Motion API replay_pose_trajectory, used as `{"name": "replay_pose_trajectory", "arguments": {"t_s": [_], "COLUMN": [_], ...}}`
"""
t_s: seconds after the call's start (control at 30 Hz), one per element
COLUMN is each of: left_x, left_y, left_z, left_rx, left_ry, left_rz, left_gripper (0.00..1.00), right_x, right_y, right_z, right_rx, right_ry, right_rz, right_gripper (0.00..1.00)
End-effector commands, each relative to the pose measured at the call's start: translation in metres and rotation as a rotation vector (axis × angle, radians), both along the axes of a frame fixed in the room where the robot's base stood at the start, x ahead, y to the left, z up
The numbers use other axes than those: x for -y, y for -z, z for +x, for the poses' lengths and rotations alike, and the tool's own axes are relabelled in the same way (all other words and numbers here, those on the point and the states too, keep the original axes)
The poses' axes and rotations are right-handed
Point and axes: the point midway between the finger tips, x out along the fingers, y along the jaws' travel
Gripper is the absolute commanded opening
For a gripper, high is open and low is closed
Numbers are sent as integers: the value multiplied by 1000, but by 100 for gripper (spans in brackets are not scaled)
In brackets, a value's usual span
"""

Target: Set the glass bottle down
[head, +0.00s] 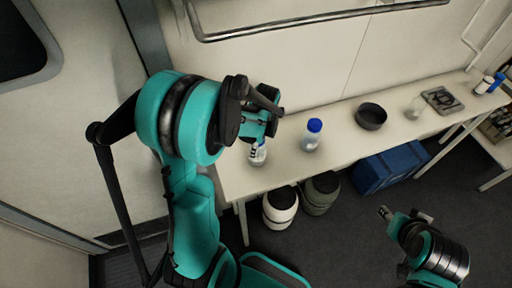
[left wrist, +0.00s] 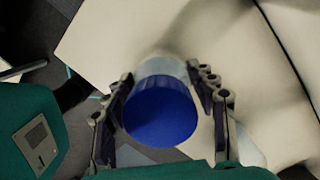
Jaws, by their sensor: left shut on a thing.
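A clear bottle with dark marks on its side (head: 257,155) is at the left end of the long table (head: 340,145). My left gripper (head: 262,139) is shut on it from above and hides its top in the head view. In the left wrist view its blue cap (left wrist: 160,112) sits between the two fingers. I cannot tell whether its base touches the tabletop. A second bottle with a blue cap (head: 313,136) stands upright to its right on the table. My right gripper (head: 384,212) is low at the right, away from the table; its fingers are too small to read.
Further right on the table are a dark bowl (head: 371,117), a clear vessel (head: 416,108), a dark tray (head: 442,99) and small bottles (head: 485,85). Below are two canisters (head: 281,208) and a blue box (head: 388,168). Bare tabletop lies between the second bottle and bowl.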

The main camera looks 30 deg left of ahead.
Motion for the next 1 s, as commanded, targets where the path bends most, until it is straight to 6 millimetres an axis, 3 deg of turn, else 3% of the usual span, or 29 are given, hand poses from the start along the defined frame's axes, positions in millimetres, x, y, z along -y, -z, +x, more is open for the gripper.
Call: {"name": "replay_pose_trajectory", "arguments": {"t_s": [0.1, 0.5, 0.53, 0.6, 1.0], "left_x": [0, 0, 0, 0, 1], "left_y": [11, 16, 15, 15, 8], "left_z": [0, 0, 0, 0, 0], "left_rx": [0, 0, 0, 0, 0], "left_ry": [0, 0, 0, 0, 0], "left_rz": [0, 0, 0, 0, 0], "left_gripper": [9, 9, 65, 77, 77], "right_x": [0, 0, 0, 0, 0], "right_y": [2, 7, 6, 5, 0], "right_z": [0, 0, 0, 0, 0], "right_rx": [0, 0, 0, 0, 0], "right_ry": [0, 0, 0, 0, 0], "right_rz": [0, 0, 0, 0, 0], "right_gripper": [40, 40, 40, 40, 40]}}
